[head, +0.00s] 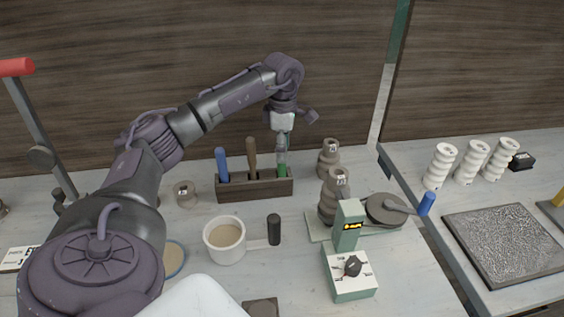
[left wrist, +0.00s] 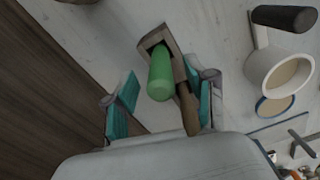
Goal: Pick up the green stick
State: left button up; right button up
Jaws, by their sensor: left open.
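The green stick (head: 282,171) stands upright in the right end of a dark wooden rack (head: 254,188), partly hidden by my gripper. In the left wrist view the green stick (left wrist: 160,76) shows its rounded end, lying between the two teal finger pads and apart from both. My left gripper (head: 282,147) points down directly over the stick, open and empty. My right gripper is in neither view.
A blue-handled tool (head: 222,164) and a brown-handled tool (head: 251,158) stand in the same rack, the brown one close beside the stick. Stacked clay pieces (head: 329,158) stand right of the rack. A white pot (head: 224,240) sits in front.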

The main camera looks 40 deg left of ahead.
pick_arm(q)
jog(key=shift+f, duration=0.7)
grip_shut()
